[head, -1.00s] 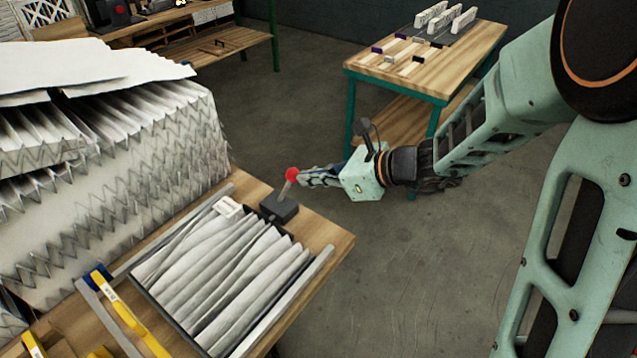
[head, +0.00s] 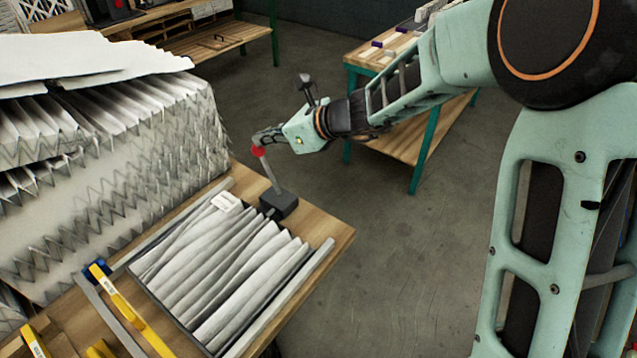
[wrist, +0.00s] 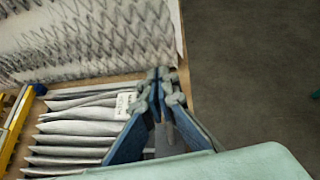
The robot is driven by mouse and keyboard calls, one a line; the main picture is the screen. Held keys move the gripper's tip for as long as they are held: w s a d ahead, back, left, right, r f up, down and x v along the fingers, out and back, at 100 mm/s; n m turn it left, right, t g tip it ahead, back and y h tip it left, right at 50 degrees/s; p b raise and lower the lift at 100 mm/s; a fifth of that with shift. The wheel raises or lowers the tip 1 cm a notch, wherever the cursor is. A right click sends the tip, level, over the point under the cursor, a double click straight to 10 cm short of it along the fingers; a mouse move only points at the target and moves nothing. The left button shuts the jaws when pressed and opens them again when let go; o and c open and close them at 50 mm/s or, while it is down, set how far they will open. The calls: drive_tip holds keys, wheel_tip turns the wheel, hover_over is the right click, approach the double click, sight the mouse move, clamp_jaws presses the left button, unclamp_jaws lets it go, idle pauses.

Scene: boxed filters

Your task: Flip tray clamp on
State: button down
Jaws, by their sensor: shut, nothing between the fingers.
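The tray clamp is a dark box (head: 279,205) at the far right corner of the filter tray, with a grey lever (head: 270,175) topped by a red knob (head: 258,151). The lever leans up and to the left. My gripper (head: 262,138) is shut and empty, its fingertips right at the knob's upper side; I cannot tell whether they touch it. In the wrist view my closed fingers (wrist: 160,82) hide the knob. The tray holds a pleated white filter (head: 220,270) with a small white label (head: 226,202).
A large stack of pleated filters (head: 110,190) stands left of the tray. Yellow handles (head: 130,312) lie at the tray's left side on the wooden table (head: 335,232). A second table (head: 400,145) stands behind my arm. Open floor lies to the right.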

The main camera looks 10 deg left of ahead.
drive_tip(key=shift+x, duration=1.05)
drive_tip(key=shift+w+a+r, duration=0.15)
drive_tip(key=shift+r, duration=0.05)
drive_tip(key=shift+d+r, duration=0.35)
drive_tip(key=shift+r, duration=0.05)
drive_tip(key=d+r+p, duration=0.3)
drive_tip(key=r, duration=0.8)
drive_tip(key=shift+d+r, duration=0.15)
drive_tip(key=shift+r, duration=0.25)
drive_tip(key=shift+w+b, duration=0.1)
drive_tip(key=shift+b, duration=0.2)
